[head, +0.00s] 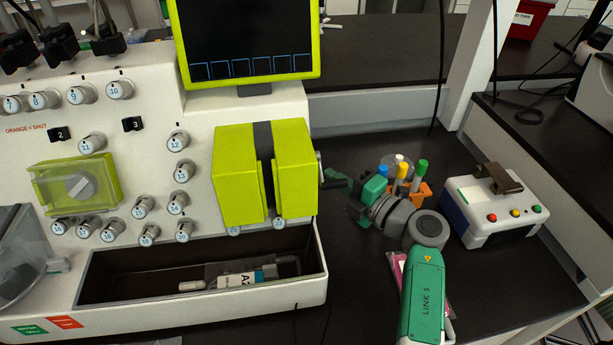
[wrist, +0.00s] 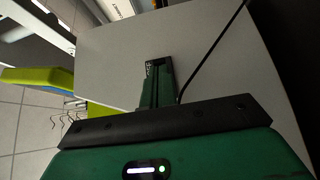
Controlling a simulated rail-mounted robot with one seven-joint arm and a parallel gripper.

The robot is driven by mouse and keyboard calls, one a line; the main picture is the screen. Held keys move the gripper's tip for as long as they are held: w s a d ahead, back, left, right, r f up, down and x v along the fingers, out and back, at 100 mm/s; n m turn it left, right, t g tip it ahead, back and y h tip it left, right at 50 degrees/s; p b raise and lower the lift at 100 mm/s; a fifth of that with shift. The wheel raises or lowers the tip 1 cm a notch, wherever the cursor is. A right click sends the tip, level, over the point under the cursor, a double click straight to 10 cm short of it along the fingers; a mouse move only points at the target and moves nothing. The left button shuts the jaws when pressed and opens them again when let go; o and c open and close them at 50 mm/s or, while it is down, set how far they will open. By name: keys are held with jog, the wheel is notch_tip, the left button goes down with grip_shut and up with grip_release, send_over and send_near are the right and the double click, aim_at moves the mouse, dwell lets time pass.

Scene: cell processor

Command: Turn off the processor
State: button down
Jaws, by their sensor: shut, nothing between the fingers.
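The processor (head: 150,190) is a white machine with numbered knobs and yellow-green parts. Its screen (head: 248,40) is dark with a row of blue-outlined boxes along the bottom. My gripper (head: 329,178) is at the processor's right side, just right of the yellow-green block (head: 236,175). In the wrist view, the green fingers (wrist: 158,72) are shut and empty, pointing at the grey side panel (wrist: 200,45). A small dark patch with white marks shows at the fingertips; I cannot tell whether it is a switch or whether the fingers touch it. No power switch is clearly visible.
A black cable (wrist: 210,50) runs close to the fingers on the right. Behind my arm stands an orange rack (head: 422,190) with coloured-cap tubes. A white device (head: 495,208) with coloured buttons is to the right. The front tray (head: 100,290) holds a labelled bag.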

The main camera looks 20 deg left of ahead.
jog(key=w+d+b, duration=0.2)
jog(key=d+b, duration=0.4)
jog(key=d, duration=0.4)
jog(key=shift+w+b, duration=0.35)
jog(key=shift+b, duration=0.05)
